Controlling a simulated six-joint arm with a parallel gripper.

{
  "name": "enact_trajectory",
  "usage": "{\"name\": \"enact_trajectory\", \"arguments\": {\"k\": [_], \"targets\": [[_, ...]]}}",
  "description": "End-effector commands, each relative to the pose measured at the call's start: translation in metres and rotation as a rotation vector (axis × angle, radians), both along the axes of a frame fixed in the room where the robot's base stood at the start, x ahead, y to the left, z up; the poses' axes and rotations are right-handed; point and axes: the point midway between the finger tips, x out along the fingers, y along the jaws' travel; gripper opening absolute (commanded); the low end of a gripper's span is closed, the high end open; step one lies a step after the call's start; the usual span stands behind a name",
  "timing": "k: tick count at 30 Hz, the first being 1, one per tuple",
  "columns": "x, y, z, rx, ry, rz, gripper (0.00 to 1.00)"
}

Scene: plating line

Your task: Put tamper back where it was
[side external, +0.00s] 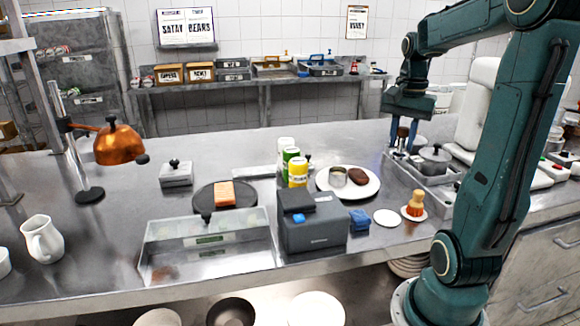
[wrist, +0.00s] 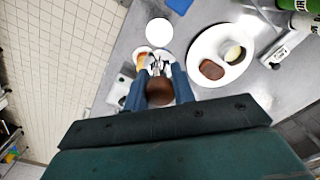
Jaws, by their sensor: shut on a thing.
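The tamper (side external: 402,133) has a dark brown handle and stands about upright between the blue fingers of my gripper (side external: 402,143), over the back left of a steel compartment tray (side external: 437,182). I cannot tell whether its lower end touches the tray. In the wrist view the tamper's round brown knob (wrist: 160,92) sits between the two fingers of my gripper (wrist: 157,68), which is shut on it. The knob and fingers hide most of the tamper's lower part there.
A lidded pot (side external: 434,158) stands close right of my gripper. A white plate (side external: 364,188) holds a brown patty (side external: 358,176) and a metal ring (side external: 338,177). An orange-and-tan item (side external: 415,203) stands on a small saucer. Bottles (side external: 298,172) and a grey box (side external: 314,233) stand left.

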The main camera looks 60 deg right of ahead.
Motion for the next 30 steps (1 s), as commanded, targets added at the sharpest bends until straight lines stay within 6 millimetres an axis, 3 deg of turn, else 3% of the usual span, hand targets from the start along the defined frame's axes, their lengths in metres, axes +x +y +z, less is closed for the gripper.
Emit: {"name": "enact_trajectory", "arguments": {"k": [18,24,30], "targets": [[0.000,0.001,-0.115,0.004,0.003,0.001,0.07],[0.000,0.000,-0.135,0.001,0.001,0.001,0.07],[0.000,0.000,-0.138,0.000,0.000,0.000,0.07]]}}
